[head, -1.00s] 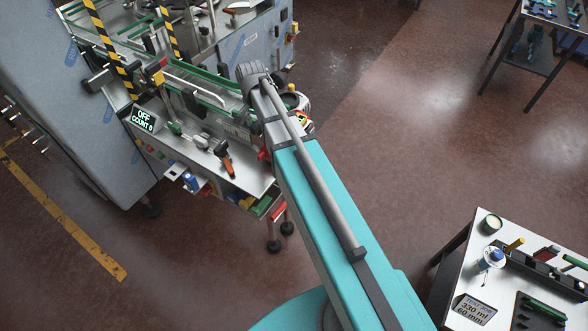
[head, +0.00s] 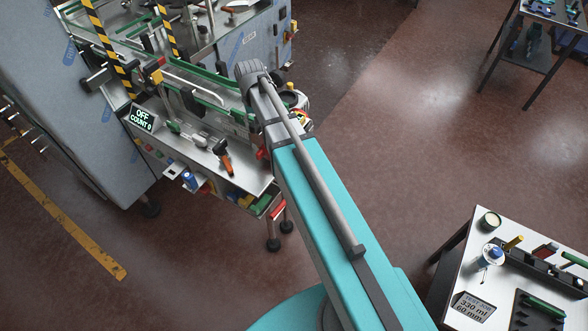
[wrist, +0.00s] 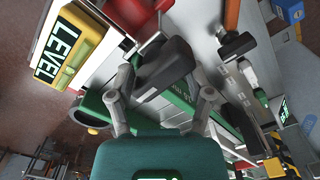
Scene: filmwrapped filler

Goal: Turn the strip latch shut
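In the wrist view, my gripper (wrist: 165,88) is open, its two grey fingers spread on either side of a dark, blocky handle (wrist: 165,68). This handle lies by a green strip (wrist: 180,102) with lettering on it. The handle may be the strip latch; I cannot tell for sure. Its left end is close to the left fingertip, and whether they touch is unclear. The right fingertip is apart from it. In the head view my arm hides the gripper and this part of the machine.
A yellow LEVEL gauge (wrist: 72,45) and a red part (wrist: 135,14) are close by at upper left in the wrist view. An orange-and-black handle (head: 225,158) and an OFF / COUNT 0 display (head: 143,118) are on the machine. A white-topped table (head: 470,270) stands at lower right; open floor lies between.

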